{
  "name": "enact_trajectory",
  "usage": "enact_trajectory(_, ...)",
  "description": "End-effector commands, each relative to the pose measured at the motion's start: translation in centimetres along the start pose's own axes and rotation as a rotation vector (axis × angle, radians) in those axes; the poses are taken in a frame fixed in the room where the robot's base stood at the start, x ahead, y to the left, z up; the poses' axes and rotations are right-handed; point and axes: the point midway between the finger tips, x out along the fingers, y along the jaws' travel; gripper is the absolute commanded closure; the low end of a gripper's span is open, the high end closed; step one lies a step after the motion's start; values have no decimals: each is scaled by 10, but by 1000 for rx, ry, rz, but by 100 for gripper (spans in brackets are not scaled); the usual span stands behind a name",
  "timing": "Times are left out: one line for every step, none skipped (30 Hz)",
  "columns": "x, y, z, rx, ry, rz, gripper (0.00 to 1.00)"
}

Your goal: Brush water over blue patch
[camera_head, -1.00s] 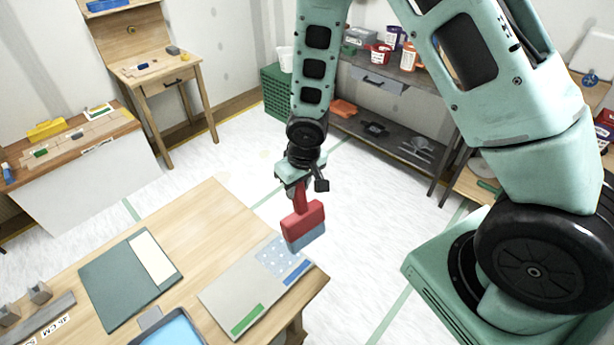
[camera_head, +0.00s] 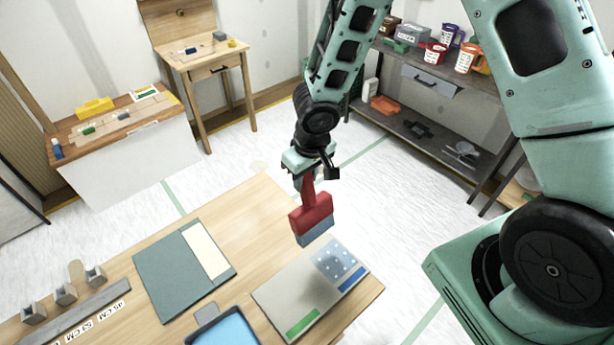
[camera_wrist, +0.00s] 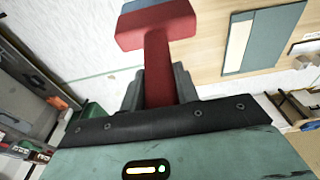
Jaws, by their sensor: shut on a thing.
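My gripper (camera_head: 308,176) is shut on the handle of a red brush (camera_head: 311,212) with blue-grey bristles (camera_head: 316,235) pointing down. The brush also shows in the wrist view (camera_wrist: 157,35), its handle between the fingers (camera_wrist: 158,88). The brush hangs above the table, up and left of a pale grey board (camera_head: 290,288). The board carries a light blue dotted patch (camera_head: 338,262), a blue strip (camera_head: 353,279) and a green strip (camera_head: 302,321). The bristles look apart from the board. A tray of blue water (camera_head: 228,331) sits at the bottom edge, partly cut off.
A dark green mat (camera_head: 175,262) with a cream sheet (camera_head: 206,250) lies on the wooden table (camera_head: 255,215), left of the board. Grey metal blocks (camera_head: 64,294) stand at the left. A shelf (camera_head: 425,125) with tubs stands behind.

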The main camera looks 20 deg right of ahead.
Motion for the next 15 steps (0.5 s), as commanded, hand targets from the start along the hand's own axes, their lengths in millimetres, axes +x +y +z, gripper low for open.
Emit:
enact_trajectory(0, 0, 0, 0, 0, 0, 98)
enact_trajectory(0, 0, 0, 0, 0, 0, 98)
enact_trajectory(0, 0, 0, -1, 1, 0, 98)
enact_trajectory(1, 0, 0, -1, 1, 0, 98)
enact_trajectory(1, 0, 0, 0, 1, 1, 98)
enact_trajectory(1, 0, 0, 0, 2, 1, 98)
enact_trajectory(4, 0, 1, 0, 1, 1, 98)
enact_trajectory(7, 0, 2, 0, 1, 1, 98)
enact_trajectory(12, 0, 2, 0, 1, 1, 98)
enact_trajectory(15, 0, 3, 0, 1, 1, 98)
enact_trajectory(19, 0, 3, -1, 1, 1, 98)
enact_trajectory(24, 0, 4, -1, 1, 1, 98)
enact_trajectory(27, 0, 4, -1, 1, 1, 98)
enact_trajectory(31, 0, 5, 0, 1, 0, 98)
enact_trajectory(36, 0, 5, -1, 1, 1, 98)
